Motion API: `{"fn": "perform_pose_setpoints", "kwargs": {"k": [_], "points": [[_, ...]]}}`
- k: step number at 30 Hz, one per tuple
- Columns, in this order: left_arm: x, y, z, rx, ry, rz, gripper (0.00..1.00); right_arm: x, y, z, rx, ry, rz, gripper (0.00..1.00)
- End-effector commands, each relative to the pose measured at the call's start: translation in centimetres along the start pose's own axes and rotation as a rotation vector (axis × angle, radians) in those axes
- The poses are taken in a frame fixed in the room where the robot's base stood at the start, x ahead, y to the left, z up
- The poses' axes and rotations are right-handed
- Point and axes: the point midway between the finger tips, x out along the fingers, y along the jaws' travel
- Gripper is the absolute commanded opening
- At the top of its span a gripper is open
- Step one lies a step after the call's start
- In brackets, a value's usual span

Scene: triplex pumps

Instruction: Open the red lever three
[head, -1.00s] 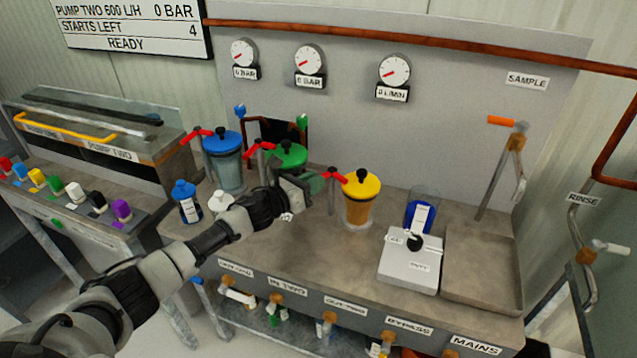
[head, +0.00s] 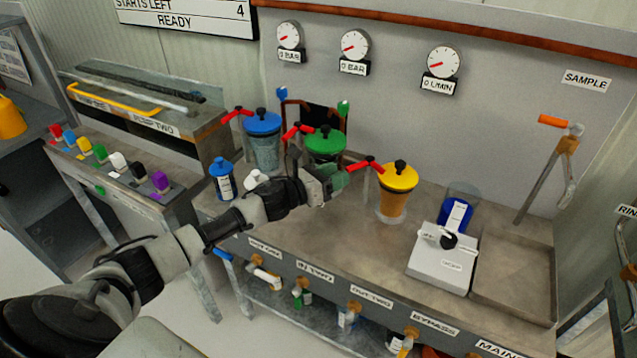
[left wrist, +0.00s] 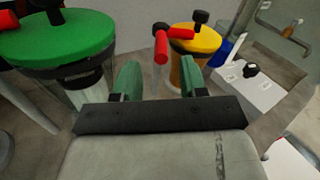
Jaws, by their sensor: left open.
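A red lever (head: 366,164) sits on a grey post just left of the yellow-lidded jar (head: 398,190). It is the third red lever from the left; I cannot read a number on it. The lever (left wrist: 161,46) and the yellow lid (left wrist: 193,38) also show in the left wrist view. My left gripper (head: 340,180) is open, with green fingers, just left of this lever. In the left wrist view the lever is ahead of the gap between the fingers (left wrist: 158,80), with nothing between them. My right gripper is not in view.
Red levers also stand by the blue-lidded jar (head: 263,140) and green-lidded jar (head: 325,142). A white box with a black knob (head: 443,258) and a grey tray (head: 515,280) are on the right. The counter's front middle is clear.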

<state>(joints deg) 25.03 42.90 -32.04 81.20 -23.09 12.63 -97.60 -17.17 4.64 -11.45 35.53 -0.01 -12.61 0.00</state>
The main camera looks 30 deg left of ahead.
Motion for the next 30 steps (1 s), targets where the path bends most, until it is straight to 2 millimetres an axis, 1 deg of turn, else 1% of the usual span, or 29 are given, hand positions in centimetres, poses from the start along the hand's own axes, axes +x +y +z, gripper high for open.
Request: {"fn": "perform_pose_setpoints", "kwargs": {"k": [1, 3, 6, 9, 14, 21, 22, 24, 26, 27, 29, 30], "points": [[-1.3, 0.0, -0.3, 0.003, 0.004, -0.001, 0.42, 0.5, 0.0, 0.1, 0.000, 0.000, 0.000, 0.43], [-2.7, 0.1, -0.4, 0.000, 0.004, 0.000, 0.42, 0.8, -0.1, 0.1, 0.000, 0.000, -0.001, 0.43], [-4.4, 0.0, -0.3, 0.000, 0.003, -0.001, 0.42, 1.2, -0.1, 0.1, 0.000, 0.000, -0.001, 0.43], [-5.5, 0.0, -0.2, -0.001, 0.001, -0.001, 0.42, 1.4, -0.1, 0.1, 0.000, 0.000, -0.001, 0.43], [-6.2, 0.0, 0.0, -0.001, 0.000, -0.001, 0.42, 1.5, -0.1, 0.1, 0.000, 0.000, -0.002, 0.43], [-6.3, 0.0, 0.0, -0.001, -0.001, -0.001, 0.42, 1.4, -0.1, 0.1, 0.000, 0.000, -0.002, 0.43], [-6.3, 0.0, 0.0, -0.001, 0.000, -0.001, 0.39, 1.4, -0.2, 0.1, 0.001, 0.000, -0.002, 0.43], [-6.2, -0.2, -0.2, -0.020, -0.001, 0.004, 0.28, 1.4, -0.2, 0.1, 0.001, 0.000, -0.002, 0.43], [-6.2, -0.7, -0.8, -0.083, -0.005, 0.026, 0.19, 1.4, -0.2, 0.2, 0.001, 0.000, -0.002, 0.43], [-6.2, -1.3, -1.5, -0.157, -0.009, 0.051, 0.13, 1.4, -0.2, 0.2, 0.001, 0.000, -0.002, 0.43], [-6.4, -2.4, -2.9, -0.321, -0.017, 0.112, 0.04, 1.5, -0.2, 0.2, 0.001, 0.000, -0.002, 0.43], [-6.7, -3.3, -4.1, -0.466, -0.025, 0.166, 0.00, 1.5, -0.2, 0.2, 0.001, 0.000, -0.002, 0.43]]}}
